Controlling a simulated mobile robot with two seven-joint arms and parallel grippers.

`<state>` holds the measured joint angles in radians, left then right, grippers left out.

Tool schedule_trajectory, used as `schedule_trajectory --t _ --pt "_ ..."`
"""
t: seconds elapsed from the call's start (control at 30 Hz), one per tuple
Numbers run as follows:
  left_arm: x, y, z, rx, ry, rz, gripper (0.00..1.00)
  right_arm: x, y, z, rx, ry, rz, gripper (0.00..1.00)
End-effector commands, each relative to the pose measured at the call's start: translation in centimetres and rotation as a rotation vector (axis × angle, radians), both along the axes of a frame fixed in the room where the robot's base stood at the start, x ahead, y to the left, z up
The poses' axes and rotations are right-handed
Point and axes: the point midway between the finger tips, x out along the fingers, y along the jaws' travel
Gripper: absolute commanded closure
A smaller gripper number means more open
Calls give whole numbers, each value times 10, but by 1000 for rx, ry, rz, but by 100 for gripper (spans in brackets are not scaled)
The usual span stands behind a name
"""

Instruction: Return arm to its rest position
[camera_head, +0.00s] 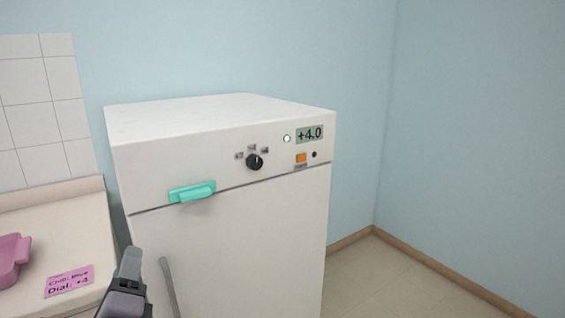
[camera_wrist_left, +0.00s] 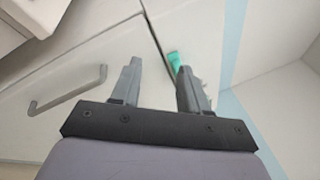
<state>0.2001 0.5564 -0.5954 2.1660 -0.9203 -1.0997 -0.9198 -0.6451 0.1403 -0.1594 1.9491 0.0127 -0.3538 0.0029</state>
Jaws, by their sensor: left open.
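My left gripper (camera_head: 130,268) is at the bottom left of the head view, in front of the white fridge-like cabinet (camera_head: 225,240). In the left wrist view its two fingers (camera_wrist_left: 158,88) are apart with nothing between them. The teal handle (camera_head: 193,191) on the cabinet front is above and right of the gripper in the head view. Part of the teal handle (camera_wrist_left: 174,62) shows beyond the right finger in the wrist view, apparently apart from it. My right gripper is in neither view.
The floor (camera_head: 400,280) at right is clear.

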Motion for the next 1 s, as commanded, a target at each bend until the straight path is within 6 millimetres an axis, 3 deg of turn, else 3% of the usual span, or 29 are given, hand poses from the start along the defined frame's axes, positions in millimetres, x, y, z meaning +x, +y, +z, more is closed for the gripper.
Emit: schedule_trajectory --t 0.07,0.1,0.33,0.5,0.6,0.7,0.9,1.0 --pt "0 14 -6 49 14 6 55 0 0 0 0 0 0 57" --pt "-2 12 -31 -26 68 -27 55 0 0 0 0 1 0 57" --pt "-26 16 -142 -425 298 -126 55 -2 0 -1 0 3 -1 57" --pt "-73 21 -226 -831 463 -117 55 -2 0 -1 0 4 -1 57" --pt "-106 27 -264 -1075 527 -70 55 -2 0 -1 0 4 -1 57" --pt "-137 33 -292 -1292 559 -6 55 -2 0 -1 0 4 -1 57" --pt "-196 49 -328 -1670 560 156 55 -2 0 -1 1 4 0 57" --pt "-192 25 -328 -1763 514 166 55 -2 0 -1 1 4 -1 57"
